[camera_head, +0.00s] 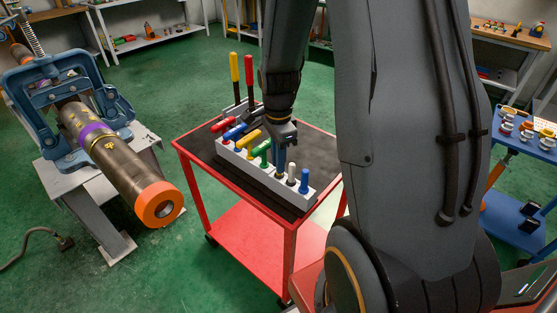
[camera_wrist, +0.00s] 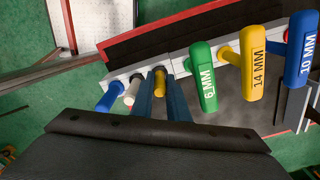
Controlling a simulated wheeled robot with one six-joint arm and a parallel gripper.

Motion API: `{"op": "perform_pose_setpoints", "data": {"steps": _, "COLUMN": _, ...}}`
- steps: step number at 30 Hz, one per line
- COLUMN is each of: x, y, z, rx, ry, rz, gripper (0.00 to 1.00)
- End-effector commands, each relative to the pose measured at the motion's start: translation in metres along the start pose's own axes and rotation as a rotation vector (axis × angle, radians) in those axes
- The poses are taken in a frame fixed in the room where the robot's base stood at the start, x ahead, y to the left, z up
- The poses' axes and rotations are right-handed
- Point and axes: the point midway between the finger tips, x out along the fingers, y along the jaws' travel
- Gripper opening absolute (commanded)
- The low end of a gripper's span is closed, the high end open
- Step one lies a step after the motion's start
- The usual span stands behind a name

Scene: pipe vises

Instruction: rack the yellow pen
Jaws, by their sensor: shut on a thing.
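The yellow pen (camera_wrist: 159,76) sits between the two blue fingers of my gripper (camera_wrist: 160,100) in the wrist view. My gripper is shut on it. In the head view my gripper (camera_head: 281,160) points down over the right part of the light grey rack (camera_head: 262,188). The pen is in line with the white pen (camera_head: 292,174) and the blue pen (camera_head: 304,180), which stand upright in the rack. The rack also shows in the wrist view (camera_wrist: 202,57). The fingers hide most of the yellow pen, so I cannot tell how deep it sits.
Green (camera_wrist: 203,80), yellow (camera_wrist: 253,70) and blue (camera_wrist: 300,50) T-handles stand close beside my gripper, with a red one (camera_head: 222,123) at the rack's far end. The rack rests on a red cart (camera_head: 192,170). A blue vise (camera_head: 75,110) holds a pipe at left.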

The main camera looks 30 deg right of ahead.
Motion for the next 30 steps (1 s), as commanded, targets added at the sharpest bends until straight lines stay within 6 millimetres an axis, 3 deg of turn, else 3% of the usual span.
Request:
{"op": "perform_pose_setpoints", "data": {"steps": 7, "x": 0.002, "y": 0.001, "z": 0.000, "rx": 0.000, "ry": 0.000, "rz": 0.003, "gripper": 0.00}}
{"op": "perform_pose_setpoints", "data": {"steps": 8, "x": 0.002, "y": 0.001, "z": 0.000, "rx": 0.000, "ry": 0.000, "rz": 0.003, "gripper": 0.16}}
{"op": "perform_pose_setpoints", "data": {"steps": 12, "x": 0.002, "y": 0.001, "z": 0.000, "rx": 0.000, "ry": 0.000, "rz": 0.003, "gripper": 0.36}}
{"op": "perform_pose_setpoints", "data": {"steps": 23, "x": -0.003, "y": 0.000, "z": 0.000, "rx": 0.000, "ry": 0.000, "rz": -0.001, "gripper": 0.36}}
{"op": "perform_pose_setpoints", "data": {"steps": 30, "x": -0.031, "y": -0.001, "z": 0.000, "rx": 0.000, "ry": 0.000, "rz": -0.003, "gripper": 0.36}}
